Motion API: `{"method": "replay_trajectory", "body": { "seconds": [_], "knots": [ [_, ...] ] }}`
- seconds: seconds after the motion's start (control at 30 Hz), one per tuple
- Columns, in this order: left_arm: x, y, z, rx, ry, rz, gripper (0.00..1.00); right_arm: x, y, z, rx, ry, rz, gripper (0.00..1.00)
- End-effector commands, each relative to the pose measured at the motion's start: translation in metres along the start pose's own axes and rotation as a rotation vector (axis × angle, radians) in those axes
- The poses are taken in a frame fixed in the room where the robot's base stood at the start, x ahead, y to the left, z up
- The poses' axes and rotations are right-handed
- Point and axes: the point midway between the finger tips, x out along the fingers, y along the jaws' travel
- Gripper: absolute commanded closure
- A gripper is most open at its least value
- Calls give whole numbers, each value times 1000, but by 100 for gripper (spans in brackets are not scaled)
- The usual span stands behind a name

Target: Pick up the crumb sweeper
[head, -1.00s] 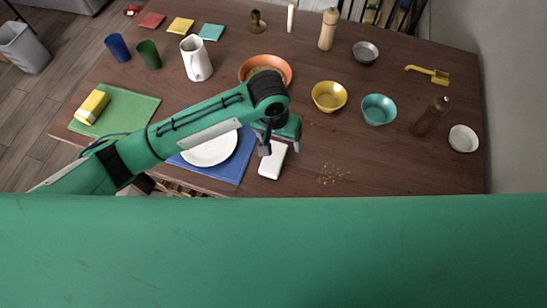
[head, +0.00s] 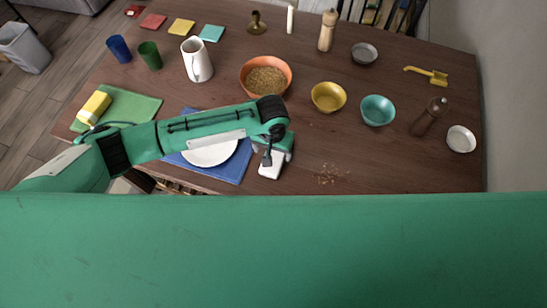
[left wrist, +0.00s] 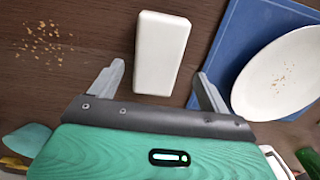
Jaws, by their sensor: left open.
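A white block with rounded edges, which looks like the crumb sweeper (head: 269,172), lies on the brown table beside the blue mat, near the front edge. In the left wrist view the sweeper (left wrist: 163,50) shows nearly whole, its near end between my two fingers. My left gripper (left wrist: 160,77) is open, with a gap on each side of the sweeper. In the head view the left gripper (head: 277,157) is over the sweeper and hides its far part. My right gripper is not in view.
Crumbs (head: 332,174) lie right of the sweeper. A white plate (head: 210,153) sits on the blue mat (head: 236,170) to its left. An orange bowl (head: 266,76), yellow bowl (head: 328,97) and teal bowl (head: 378,110) stand behind. A yellow brush (head: 436,77) lies far right.

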Motion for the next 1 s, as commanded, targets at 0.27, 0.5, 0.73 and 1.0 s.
{"method": "replay_trajectory", "body": {
  "seconds": [0.27,0.5,0.73,1.0],
  "knots": [
    [37,4,3,0,-1,-2,20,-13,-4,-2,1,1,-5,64],
    [44,4,3,1,0,-1,20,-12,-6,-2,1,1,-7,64],
    [43,4,3,1,0,-1,53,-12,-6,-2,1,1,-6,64],
    [43,4,3,1,0,-1,71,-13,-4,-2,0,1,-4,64]
  ]
}}
